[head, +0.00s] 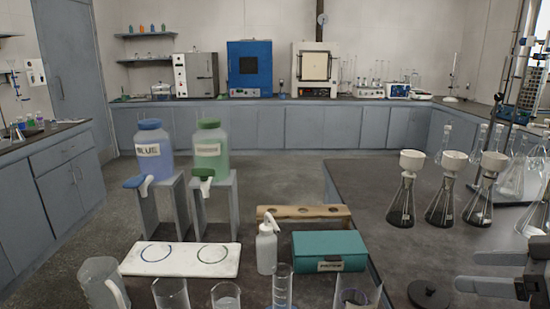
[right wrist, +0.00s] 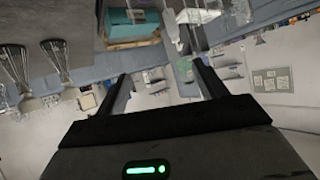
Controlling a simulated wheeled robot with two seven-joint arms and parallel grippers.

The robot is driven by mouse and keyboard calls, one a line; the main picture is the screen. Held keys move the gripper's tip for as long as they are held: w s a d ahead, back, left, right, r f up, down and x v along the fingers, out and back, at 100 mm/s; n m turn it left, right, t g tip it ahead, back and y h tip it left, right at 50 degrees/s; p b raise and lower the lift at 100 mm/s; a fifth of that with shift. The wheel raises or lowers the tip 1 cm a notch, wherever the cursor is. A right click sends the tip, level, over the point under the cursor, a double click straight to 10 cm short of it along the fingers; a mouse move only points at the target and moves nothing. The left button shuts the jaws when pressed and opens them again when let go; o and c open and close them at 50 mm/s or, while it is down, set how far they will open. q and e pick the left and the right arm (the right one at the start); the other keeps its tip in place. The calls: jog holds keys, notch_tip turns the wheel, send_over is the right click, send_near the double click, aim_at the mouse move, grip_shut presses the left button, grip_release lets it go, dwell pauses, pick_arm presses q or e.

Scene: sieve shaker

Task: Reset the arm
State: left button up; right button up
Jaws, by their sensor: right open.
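My right gripper (head: 468,271) is at the lower right of the head view, over the dark bench. Its two fingers are apart with nothing between them. In the right wrist view the open fingers (right wrist: 160,72) also show an empty gap, with the room tilted behind them. My left gripper and left arm are not in view.
A dark round object (head: 428,294) lies just left of my right gripper. Several flasks with funnels (head: 446,200) stand behind it. A teal box (head: 330,251), a wash bottle (head: 266,248) and a white board (head: 180,260) are in front. Bare bench (head: 375,180) shows left of the flasks.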

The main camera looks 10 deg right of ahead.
jog(key=shift+s, duration=0.1)
jog(key=w+a+f+m+h, duration=0.1)
jog(key=a+f, duration=0.1)
jog(key=f, duration=0.6)
jog(key=w+a+f+m+g+h, duration=0.1)
jog(key=w+a+f+m+h, duration=0.15)
jog(key=f, duration=0.55)
jog(key=w+a+f+m, duration=0.1)
jog(key=a+f, duration=0.1)
jog(key=f, duration=0.7)
jog(key=s+a+f+n, duration=0.1)
jog(key=s+a+f, duration=0.2)
jog(key=a, duration=0.5)
jog(key=s+a+f+n, duration=0.2)
jog(key=s+a+f, duration=0.1)
jog(key=a, duration=0.6)
jog(key=shift+s+f+t+y, duration=0.15)
jog(key=shift+f+t+y, duration=0.15)
jog(key=shift+f+y, duration=0.2)
